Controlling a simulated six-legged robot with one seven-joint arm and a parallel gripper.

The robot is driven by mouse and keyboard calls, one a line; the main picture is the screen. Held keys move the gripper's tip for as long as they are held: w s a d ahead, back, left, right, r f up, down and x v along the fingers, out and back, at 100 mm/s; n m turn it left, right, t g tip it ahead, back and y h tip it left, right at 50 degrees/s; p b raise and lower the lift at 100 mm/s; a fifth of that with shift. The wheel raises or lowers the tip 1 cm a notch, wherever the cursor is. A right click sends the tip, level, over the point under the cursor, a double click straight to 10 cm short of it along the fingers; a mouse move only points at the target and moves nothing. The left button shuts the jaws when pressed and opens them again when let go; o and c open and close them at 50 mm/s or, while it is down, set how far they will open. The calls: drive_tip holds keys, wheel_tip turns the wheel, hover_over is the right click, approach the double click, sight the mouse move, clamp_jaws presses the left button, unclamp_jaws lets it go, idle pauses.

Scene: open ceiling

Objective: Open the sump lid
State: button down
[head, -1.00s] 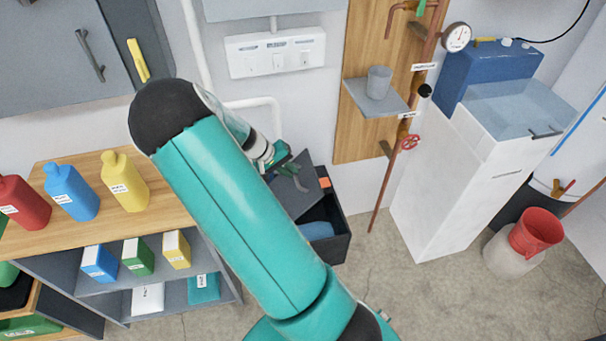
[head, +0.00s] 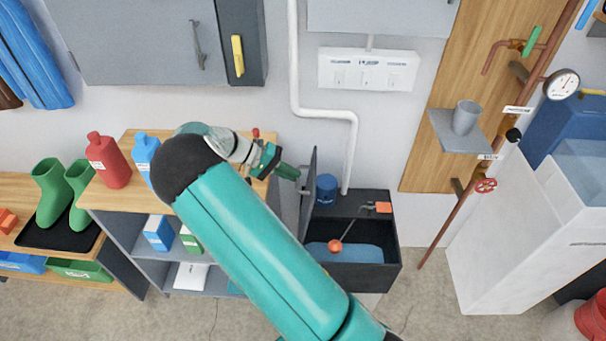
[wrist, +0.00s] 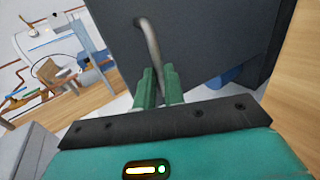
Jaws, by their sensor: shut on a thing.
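The sump (head: 372,277) is a dark open-topped box on the floor against the wall, with blue water inside. Its grey lid (head: 309,190) stands about upright along the sump's left side, seen nearly edge-on. In the wrist view the lid (wrist: 215,40) is a large dark panel with a curved metal handle (wrist: 150,48). My gripper (head: 294,174) is left of the lid. Its green fingers (wrist: 158,88) are shut on the handle. An orange float ball (head: 335,245) on a rod shows inside the sump. My arm hides the sump's lower left.
A blue cylinder (head: 326,188) stands behind the lid, by a white pipe (head: 352,140). A shelf unit (head: 130,215) with bottles is close on the left. A wooden board (head: 440,110) with pipes and a white basin cabinet (head: 500,250) are on the right.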

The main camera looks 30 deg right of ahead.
drive_tip(key=shift+w+a+f, duration=0.1)
drive_tip(key=shift+a+f, duration=0.35)
drive_tip(key=shift+f, duration=0.2)
drive_tip(key=c, duration=1.5)
unclamp_jaws()
drive_tip(key=shift+w+f, duration=0.1)
drive_tip(key=shift+w, duration=0.05)
drive_tip(key=shift+d+r, duration=0.1)
drive_tip(key=shift+r, duration=0.15)
drive_tip(key=s+a+r, duration=0.1)
drive_tip(key=s+r, duration=0.3)
drive_tip(key=s+a+r, duration=0.1)
drive_tip(key=s+r, duration=0.3)
drive_tip(key=s, duration=0.1)
drive_tip(key=s+r, duration=0.5)
drive_tip(key=shift+a, duration=0.4)
